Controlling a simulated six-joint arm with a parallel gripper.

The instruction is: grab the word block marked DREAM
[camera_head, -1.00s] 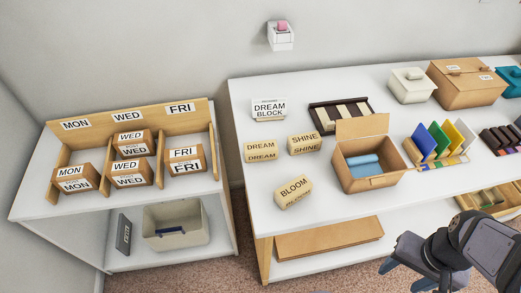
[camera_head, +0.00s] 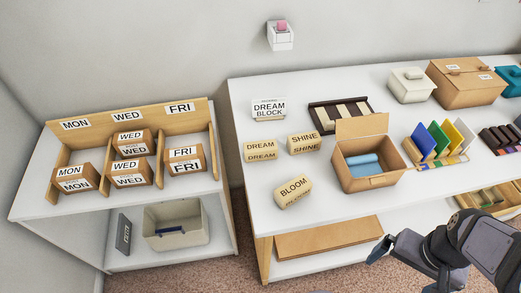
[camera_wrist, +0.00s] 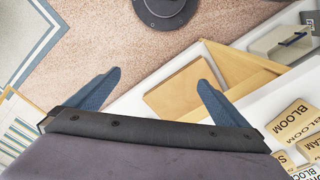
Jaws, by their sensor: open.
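The word block marked DREAM (camera_head: 261,151) sits on the left part of the white table, left of the SHINE block (camera_head: 304,143) and behind the BLOOM block (camera_head: 293,191). It is wooden with dark lettering. In the wrist view, the BLOOM block (camera_wrist: 292,120) shows at the right edge, with a partly cut-off block ending in "AM" (camera_wrist: 312,146) beside it. My gripper (camera_head: 378,252) is low at the right, in front of the table and well away from the blocks. In the wrist view its blue fingers (camera_wrist: 158,92) are spread apart with nothing between them.
A DREAM BLOCK sign (camera_head: 268,109) stands behind the blocks. An open cardboard box (camera_head: 367,172) with blue rolls stands right of them. A lower shelf holds a flat brown board (camera_head: 329,238). A shelf with weekday boxes (camera_head: 130,180) stands at the left.

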